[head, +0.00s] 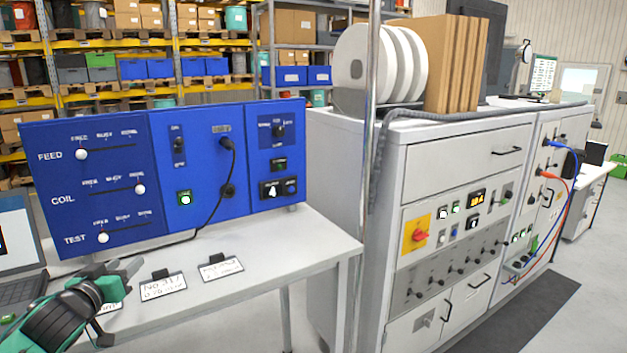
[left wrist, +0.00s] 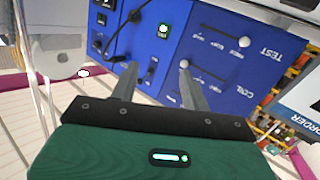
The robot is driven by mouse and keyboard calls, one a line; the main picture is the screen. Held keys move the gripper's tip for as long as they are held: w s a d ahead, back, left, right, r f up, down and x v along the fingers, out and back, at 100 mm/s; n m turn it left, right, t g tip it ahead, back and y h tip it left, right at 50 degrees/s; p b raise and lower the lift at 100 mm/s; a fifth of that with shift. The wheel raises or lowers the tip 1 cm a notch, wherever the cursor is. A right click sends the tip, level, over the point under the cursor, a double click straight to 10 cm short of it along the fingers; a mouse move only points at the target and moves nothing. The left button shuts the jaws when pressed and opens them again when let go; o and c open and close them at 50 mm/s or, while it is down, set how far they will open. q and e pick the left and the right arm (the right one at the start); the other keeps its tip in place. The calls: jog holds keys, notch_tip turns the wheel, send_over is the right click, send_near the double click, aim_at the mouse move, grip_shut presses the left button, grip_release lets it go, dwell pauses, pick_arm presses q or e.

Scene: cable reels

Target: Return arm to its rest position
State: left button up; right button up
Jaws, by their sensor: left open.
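My left gripper (head: 127,268) is at the lower left of the head view, over the front left of the light table and before the blue panel (head: 100,215). In the left wrist view its two fingers (left wrist: 157,82) stand apart with nothing between them. The blue panel also shows beyond the fingers in that view (left wrist: 215,75). The panel carries the FEED, COIL and TEST sliders with white knobs, a lit green button (head: 184,197) and a black cable (head: 222,180). My right gripper is not in view.
Label cards (head: 163,286) stand on the table (head: 290,240) close to my left gripper. A laptop (head: 18,245) is at the left edge. A grey cabinet (head: 455,160) with white reels (head: 352,57) on top stands to the right. A thin metal post (head: 369,130) rises between them.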

pick_arm(q)
jog(key=s+d+f+g, duration=0.2)
jog(key=s+d+f, duration=0.2)
jog(key=f, duration=0.3)
jog(key=s+d+f+m+g, duration=0.1)
jog(key=s+d+f+g, duration=0.15)
jog(key=s+f, duration=0.3)
jog(key=s+d+f+g, duration=0.1)
jog(key=s+d+f, duration=0.3)
jog(key=f, duration=0.4)
jog(key=s+d+f+m+g, duration=0.1)
jog(key=s+d+f+g, duration=0.2)
jog(key=s, duration=0.6)
jog(key=s+d+f+g, duration=0.2)
jog(key=s+d+f, duration=0.1)
jog(key=s, duration=0.6)
jog(key=s+d+f+m+g, duration=0.1)
jog(key=s+d+f+g, duration=0.15)
jog(key=s, duration=0.55)
notch_tip(320, 180, down, 30)
jog(key=g, duration=0.1)
jog(key=s+a+f+g, duration=0.1)
jog(key=s+a+f, duration=0.1)
jog(key=s+f, duration=0.7)
jog(key=s+a+f, duration=0.1)
jog(key=s+f, duration=0.9)
jog(key=f, duration=0.2)
jog(key=shift+s+a+f+m+g+y, duration=0.25)
jog(key=shift+s+a+m+g+y, duration=0.05)
jog(key=shift+a+g, duration=0.1)
